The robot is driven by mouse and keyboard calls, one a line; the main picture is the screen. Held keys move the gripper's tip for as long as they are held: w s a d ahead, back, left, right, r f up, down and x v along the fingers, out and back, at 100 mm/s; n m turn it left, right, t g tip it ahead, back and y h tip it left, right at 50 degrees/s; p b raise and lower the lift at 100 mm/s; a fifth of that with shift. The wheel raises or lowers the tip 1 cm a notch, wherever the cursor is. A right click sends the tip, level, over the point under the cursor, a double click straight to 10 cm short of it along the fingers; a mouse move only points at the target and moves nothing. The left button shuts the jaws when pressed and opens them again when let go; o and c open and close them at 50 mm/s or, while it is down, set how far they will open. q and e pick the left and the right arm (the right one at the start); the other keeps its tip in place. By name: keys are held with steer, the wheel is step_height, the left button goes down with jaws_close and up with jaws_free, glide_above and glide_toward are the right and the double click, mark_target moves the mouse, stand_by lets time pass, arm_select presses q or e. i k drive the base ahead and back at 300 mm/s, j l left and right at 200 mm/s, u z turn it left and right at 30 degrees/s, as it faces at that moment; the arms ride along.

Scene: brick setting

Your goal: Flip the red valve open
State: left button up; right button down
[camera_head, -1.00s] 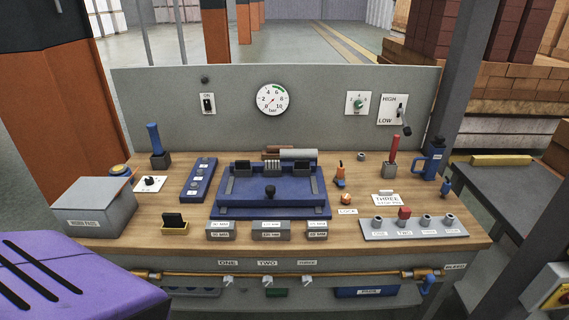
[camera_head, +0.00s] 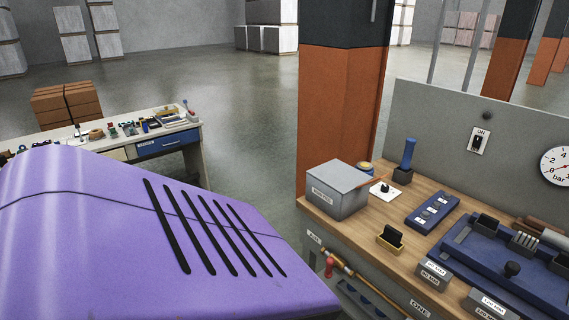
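A small red valve handle (camera_head: 329,268) hangs at the left end of a brass-coloured pipe (camera_head: 362,282). The pipe runs along the front of the workbench, below the wooden top. The handle appears to point down beside the pipe end. It is small in the view, and its fitting is partly hard to make out. Neither of my grippers shows in the head view.
A large purple slotted housing (camera_head: 150,225) fills the lower left, close to the bench front. A grey box (camera_head: 337,190) sits on the bench's left corner. An orange and black pillar (camera_head: 345,110) stands behind it. Open floor (camera_head: 240,130) lies beyond.

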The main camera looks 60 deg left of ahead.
mark_target(329, 268)
steer(key=u, duration=1.65)
steer(key=k, duration=0.9)
steer(key=j+z, duration=0.05)
